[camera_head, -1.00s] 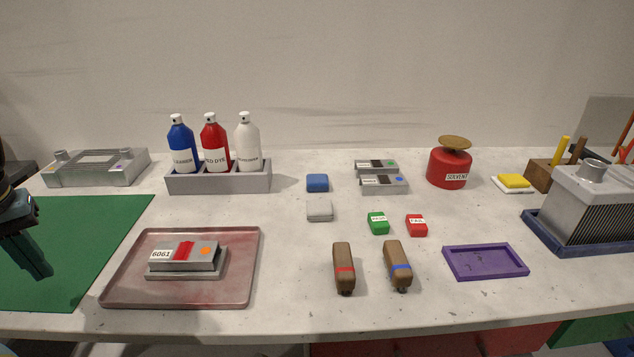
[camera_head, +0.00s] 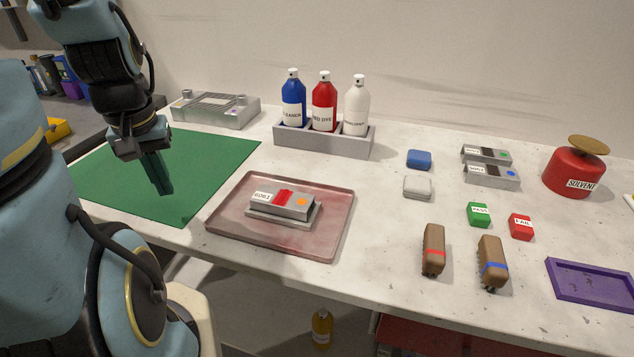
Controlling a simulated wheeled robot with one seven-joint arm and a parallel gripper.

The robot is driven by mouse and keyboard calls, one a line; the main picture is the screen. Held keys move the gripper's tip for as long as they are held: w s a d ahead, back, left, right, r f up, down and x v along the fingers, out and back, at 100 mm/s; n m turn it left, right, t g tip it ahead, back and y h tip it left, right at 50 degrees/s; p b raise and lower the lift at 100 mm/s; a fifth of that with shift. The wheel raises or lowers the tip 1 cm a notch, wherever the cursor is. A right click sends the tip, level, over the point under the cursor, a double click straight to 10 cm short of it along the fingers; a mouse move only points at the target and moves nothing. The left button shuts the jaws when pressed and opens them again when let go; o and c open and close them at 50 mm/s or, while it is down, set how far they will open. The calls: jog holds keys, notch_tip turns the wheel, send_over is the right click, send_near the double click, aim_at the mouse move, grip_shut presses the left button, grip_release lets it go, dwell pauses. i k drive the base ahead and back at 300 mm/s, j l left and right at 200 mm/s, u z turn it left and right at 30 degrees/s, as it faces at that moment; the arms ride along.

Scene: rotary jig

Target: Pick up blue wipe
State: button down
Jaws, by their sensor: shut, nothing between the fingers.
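The blue wipe (camera_head: 419,159) is a small blue block-like pad lying on the white table, right of the bottle holder. A white wipe (camera_head: 417,187) lies just in front of it, apart from it. My gripper (camera_head: 162,188) is shut and empty above the green mat at the left, well away from the blue wipe. Nothing covers the blue wipe.
Between them stand a pinkish tray (camera_head: 228,236) with a metal part (camera_head: 282,205) and a grey holder (camera_head: 325,142) with blue, red and white bottles. Two metal blocks (camera_head: 491,175) lie right of the wipe. Two brown-handled tools (camera_head: 433,250) lie in front.

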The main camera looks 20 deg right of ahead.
aim_at(418, 160)
jog(key=k+l, duration=0.2)
jog(key=l, duration=0.15)
jog(key=k+l, duration=0.15)
jog(key=l, duration=0.15)
jog(key=k+l+u, duration=0.1)
jog(key=l, duration=0.25)
jog(key=k, duration=0.1)
